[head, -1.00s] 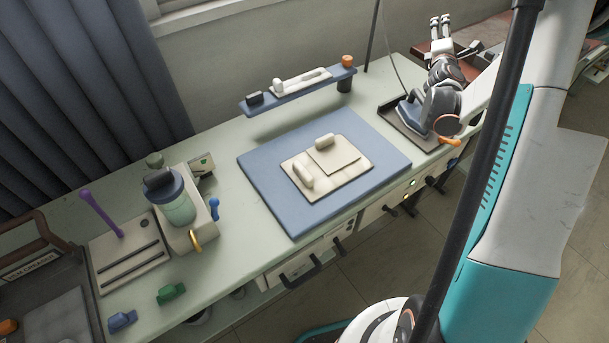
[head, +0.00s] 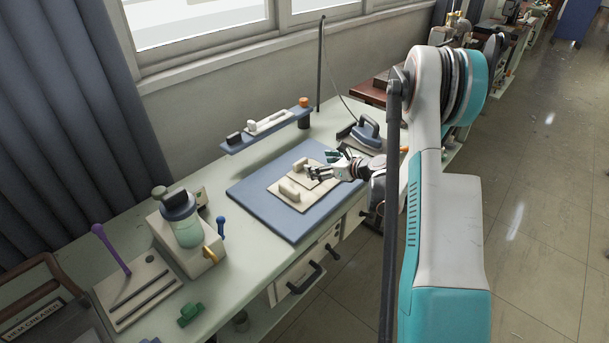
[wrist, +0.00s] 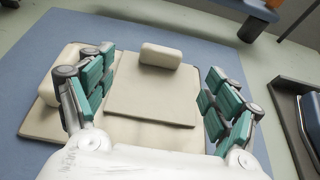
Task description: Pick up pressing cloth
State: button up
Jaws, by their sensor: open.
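The pressing cloth looks to be the cream square piece (wrist: 150,95) with a rounded roll at its far edge, lying on a larger cream pad (wrist: 40,120). In the head view the larger pad (head: 288,207) rests on the blue mat (head: 258,210), and my gripper partly covers the square piece. My gripper (head: 312,172) is over the right part of the pad. In the wrist view its teal fingers (wrist: 155,92) are spread wide, on either side of the square piece, with nothing between them gripped. Whether the fingers touch the cloth cannot be told.
An iron (head: 367,132) stands behind my gripper at the right. A blue raised shelf (head: 262,134) runs along the back. A bottle on a stand (head: 186,225), a purple-handled tool (head: 110,245) and a green clip (head: 190,314) are at the left. Bare tabletop lies left of the mat.

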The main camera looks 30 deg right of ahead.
aim_at(301, 161)
jog(key=b+x, duration=0.1)
jog(key=x, duration=0.3)
jog(key=shift+w+a, duration=0.1)
jog(key=shift+w, duration=0.15)
jog(key=b+x, duration=0.1)
jog(key=x, duration=0.1)
jog(key=b+x, duration=0.1)
jog(key=x, duration=0.2)
jog(key=shift+w+d, duration=0.15)
jog(key=shift+d, duration=0.05)
jog(key=shift+r, duration=0.1)
jog(key=shift+c, duration=0.6)
jog(key=c, duration=1)
